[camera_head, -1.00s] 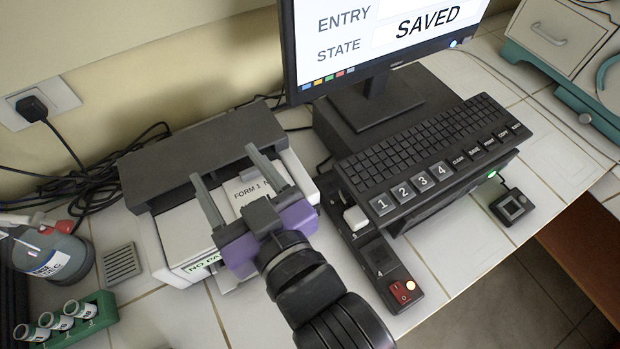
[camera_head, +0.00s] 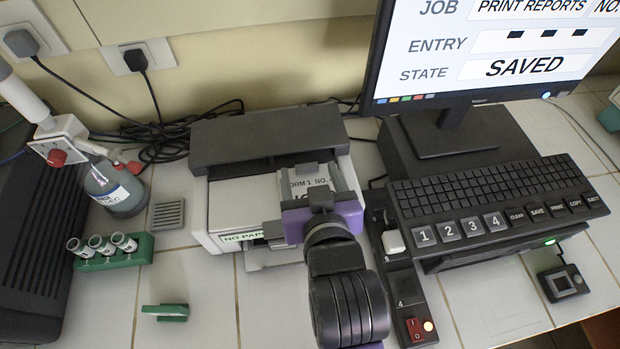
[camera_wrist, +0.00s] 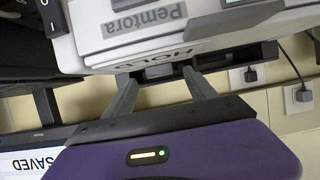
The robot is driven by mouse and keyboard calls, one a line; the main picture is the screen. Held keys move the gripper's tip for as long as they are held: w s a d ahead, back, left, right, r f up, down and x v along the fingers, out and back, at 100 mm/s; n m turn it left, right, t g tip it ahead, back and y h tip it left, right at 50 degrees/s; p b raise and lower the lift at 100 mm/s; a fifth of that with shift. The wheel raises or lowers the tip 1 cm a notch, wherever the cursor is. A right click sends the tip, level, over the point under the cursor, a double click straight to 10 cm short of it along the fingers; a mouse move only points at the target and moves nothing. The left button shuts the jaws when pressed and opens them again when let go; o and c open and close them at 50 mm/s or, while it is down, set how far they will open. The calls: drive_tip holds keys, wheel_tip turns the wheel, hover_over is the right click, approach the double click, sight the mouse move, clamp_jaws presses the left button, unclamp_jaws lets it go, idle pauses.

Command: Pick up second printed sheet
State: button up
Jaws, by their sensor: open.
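In the wrist view, the open fingers (camera_wrist: 160,82) point at the printer front (camera_wrist: 225,22), where "HOLD" shows edge-on. A second sheet cannot be made out.
A keyboard (camera_head: 495,200) and a switch strip (camera_head: 403,270) stand close on the right, below a monitor (camera_head: 490,50) showing "SAVED". A green tube rack (camera_head: 115,258), a bottle (camera_head: 115,190) and a green clip-like item (camera_head: 166,312) are left. The counter left of my arm is mostly clear.

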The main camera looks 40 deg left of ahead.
drive_tip(key=shift+x, duration=1.15)
drive_tip(key=c, duration=1.4)
drive_tip(key=shift+r, duration=0.1)
